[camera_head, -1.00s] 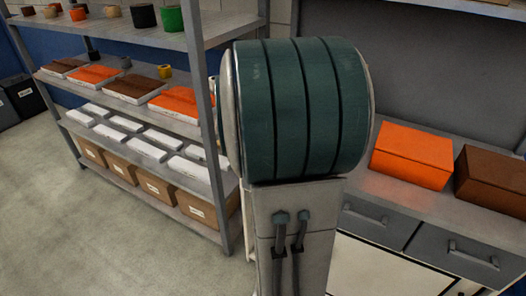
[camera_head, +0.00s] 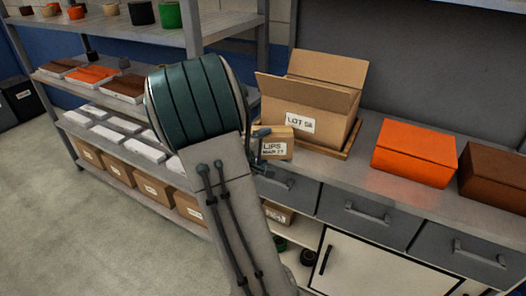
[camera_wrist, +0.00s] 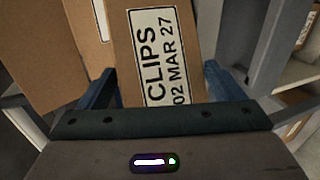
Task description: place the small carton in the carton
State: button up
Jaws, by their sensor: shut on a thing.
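The small carton (camera_head: 276,145), brown with a white label, is between the fingers of my gripper (camera_head: 262,150), in front of the counter. In the wrist view the small carton (camera_wrist: 161,50) shows its label reading CLIPS, and my gripper (camera_wrist: 158,92) has a blue finger on each side of it. The larger carton (camera_head: 318,105) stands with its flaps open on a wooden board on the counter, with a label reading LOT 58. The small carton is just left of and in front of it. The inside of the larger carton is mostly hidden. Part of my gripper is hidden behind my arm.
An orange box (camera_head: 414,152) and a brown box (camera_head: 494,176) sit on the counter (camera_head: 350,170) to the right. A shelf rack (camera_head: 192,30) with boxes, white packs and coloured rolls stands at the left. Drawers are under the counter.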

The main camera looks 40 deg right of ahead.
jog(key=o, duration=0.8)
jog(key=shift+o, duration=0.2)
